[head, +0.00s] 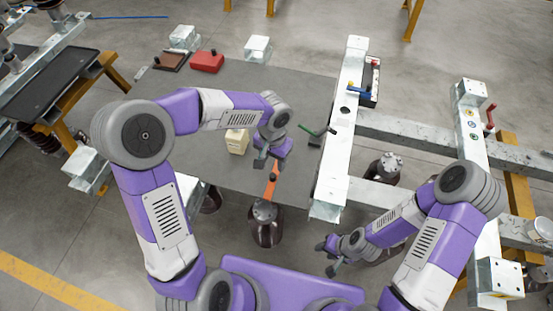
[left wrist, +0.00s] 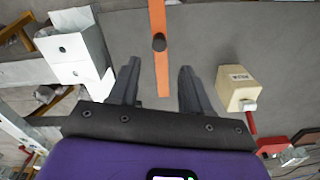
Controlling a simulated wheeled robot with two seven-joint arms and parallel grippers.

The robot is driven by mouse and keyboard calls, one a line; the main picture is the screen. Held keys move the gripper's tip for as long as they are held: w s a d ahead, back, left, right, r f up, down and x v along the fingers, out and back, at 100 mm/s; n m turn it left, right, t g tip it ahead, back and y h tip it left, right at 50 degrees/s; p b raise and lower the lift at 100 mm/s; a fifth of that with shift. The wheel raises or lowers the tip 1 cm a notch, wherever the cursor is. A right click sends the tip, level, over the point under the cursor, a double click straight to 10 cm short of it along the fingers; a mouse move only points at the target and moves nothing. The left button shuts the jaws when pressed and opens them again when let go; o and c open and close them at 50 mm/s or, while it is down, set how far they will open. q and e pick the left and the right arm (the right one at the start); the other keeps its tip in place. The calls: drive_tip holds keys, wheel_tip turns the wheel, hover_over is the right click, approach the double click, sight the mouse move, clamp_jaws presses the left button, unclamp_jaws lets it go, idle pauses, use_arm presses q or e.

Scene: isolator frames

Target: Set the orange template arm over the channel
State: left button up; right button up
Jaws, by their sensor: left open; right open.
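The orange template arm (head: 272,184) is a flat strip on the grey table, near its front edge. In the left wrist view the strip (left wrist: 157,22) runs between my open left fingers, with a dark knob on it; I cannot tell the height gap. My left gripper (head: 270,162) is open and over the strip, partly hiding it in the head view. A long pale steel channel (head: 340,140) lies to the right of the strip, apart from it. My right gripper (head: 328,258) is open and empty, low, in front of the channel's near end.
A beige block (head: 237,140) stands left of my left gripper. A red box (head: 207,62) and a brown box (head: 169,62) lie farther back. A green-handled tool (head: 315,133) lies beside the channel. A dark jar (head: 265,225) stands in front of the table (head: 300,90).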

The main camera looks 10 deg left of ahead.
sight(273, 175)
use_arm(q)
drive_tip(key=f, duration=0.2)
drive_tip(key=f+b, duration=0.1)
drive_tip(key=f, duration=0.4)
drive_tip(key=shift+s, duration=0.4)
drive_tip(key=shift+c, duration=0.3)
clamp_jaws()
